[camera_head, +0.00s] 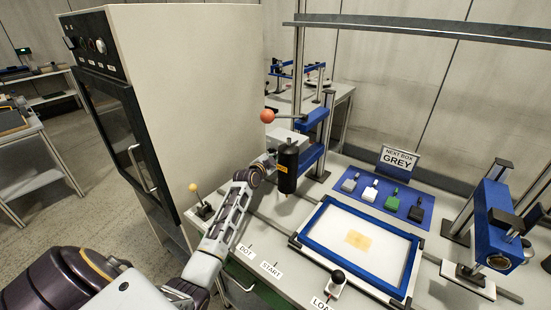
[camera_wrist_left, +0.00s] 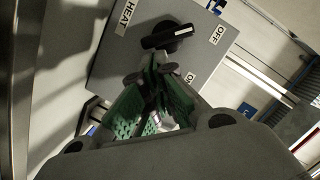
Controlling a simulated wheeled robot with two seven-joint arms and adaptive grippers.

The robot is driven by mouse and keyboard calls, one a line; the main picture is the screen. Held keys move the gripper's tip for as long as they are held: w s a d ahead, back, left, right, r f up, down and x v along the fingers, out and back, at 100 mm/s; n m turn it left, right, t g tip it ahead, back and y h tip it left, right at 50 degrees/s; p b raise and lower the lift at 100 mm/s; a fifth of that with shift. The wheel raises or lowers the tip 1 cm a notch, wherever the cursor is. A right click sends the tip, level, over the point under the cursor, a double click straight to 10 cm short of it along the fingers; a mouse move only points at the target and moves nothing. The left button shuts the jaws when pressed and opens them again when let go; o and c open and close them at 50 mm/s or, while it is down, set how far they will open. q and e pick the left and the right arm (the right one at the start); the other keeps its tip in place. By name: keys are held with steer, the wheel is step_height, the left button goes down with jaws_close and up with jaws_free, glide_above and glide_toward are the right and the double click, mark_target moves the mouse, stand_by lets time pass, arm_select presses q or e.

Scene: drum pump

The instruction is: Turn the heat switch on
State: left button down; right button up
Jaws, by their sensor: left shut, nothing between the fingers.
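The heat switch is a black rotary knob (camera_wrist_left: 167,36) on a grey box. In the left wrist view, the HEAT label (camera_wrist_left: 124,17) is left of it and the OFF label (camera_wrist_left: 217,35) is right of it. The knob's bar lies nearly level across the picture, one end toward OFF. A second label (camera_wrist_left: 190,77), partly cut by a finger, shows below. My left gripper (camera_wrist_left: 157,70) is shut and empty, its green-padded fingers meeting just below the knob; contact is unclear. In the head view, my left gripper (camera_head: 270,157) is beside the grey switch box (camera_head: 288,138); the knob is hidden there.
An orange-ball lever (camera_head: 267,116) is above. A blue-framed tray (camera_head: 308,223), a blue mat (camera_head: 419,219) with several small blocks and a tall cabinet (camera_head: 190,95) are around.

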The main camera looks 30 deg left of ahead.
arm_select(q)
steer(key=shift+d+f+m, duration=0.2)
steer(key=shift+f+m, duration=0.3)
steer(key=shift+m, duration=0.5)
stand_by(0.6)
steer(key=shift+f+m+t+y+b, duration=0.25)
steer(key=shift+f+m, duration=0.15)
steer(key=shift+m, duration=0.4)
steer(key=shift+f+m+t+y+b, duration=0.1)
steer(key=shift+f+m+t+y, duration=0.2)
steer(key=shift+m, duration=0.5)
steer(key=shift+a+f, duration=0.2)
steer(key=shift+f, duration=0.35)
stand_by(1.7)
steer(key=shift+d, duration=0.15)
